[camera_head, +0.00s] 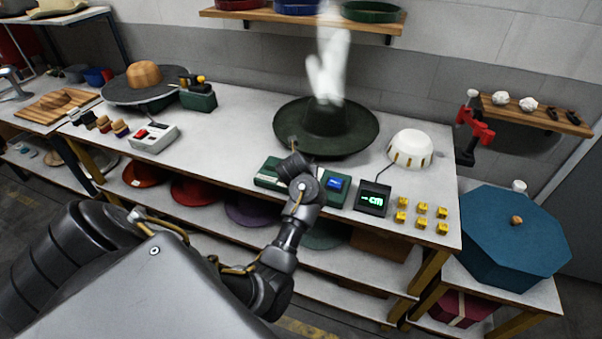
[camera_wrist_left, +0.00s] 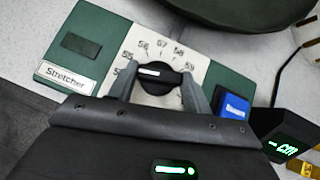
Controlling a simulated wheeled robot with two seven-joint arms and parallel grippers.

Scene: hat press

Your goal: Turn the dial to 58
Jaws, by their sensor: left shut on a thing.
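The black dial (camera_wrist_left: 158,79) sits on a cream scale on the green stretcher unit (camera_wrist_left: 90,42), shown in the left wrist view. Numbers from about 55 to 59 arc above it. The white mark on its bar points left, towards the low end; I cannot read its exact value. My left gripper (camera_wrist_left: 160,90) is shut on the dial, one finger on each side. In the head view the unit (camera_head: 268,175) is partly hidden by my left gripper (camera_head: 290,158). A small display (camera_head: 373,198) shows "-- cm" in green. My right gripper is not in view.
A dark green hat (camera_head: 300,142) with white steam above it lies just behind the unit. A blue button (camera_wrist_left: 235,106) is close by the right finger. Several yellow blocks (camera_head: 420,216) and a white dome (camera_head: 411,144) stand to the right.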

